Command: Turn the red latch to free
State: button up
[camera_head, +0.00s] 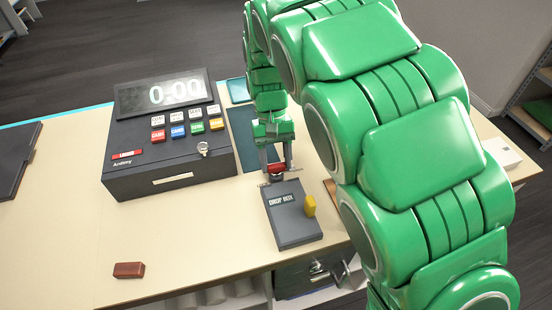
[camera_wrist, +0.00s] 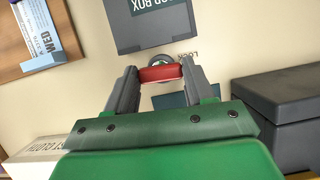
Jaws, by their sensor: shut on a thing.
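The red latch (camera_wrist: 160,73) sits between the two fingers of my gripper (camera_wrist: 161,80) in the wrist view, and the fingers are shut on it. It lies crosswise between them, in front of a round dark mount partly hidden behind it. The drop box (camera_wrist: 151,22) is just beyond the latch. In the head view the red latch (camera_head: 276,168) shows between the fingers of my gripper (camera_head: 276,172), at the far edge of the grey drop box (camera_head: 293,222).
A dark cash register (camera_head: 158,135) with a key in its front stands left of the drop box. A yellow piece (camera_head: 309,206) is on the drop box. A red-brown block (camera_head: 128,270) lies at the front left of the counter (camera_head: 210,235), which is clear between.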

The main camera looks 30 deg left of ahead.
dwell(0.3)
jog(key=o, duration=1)
jog(key=shift+o, duration=0.2)
jog(key=shift+r, duration=0.1)
jog(key=v, duration=0.7)
jog(key=shift+a+r, duration=0.2)
jog(key=shift+r, duration=0.05)
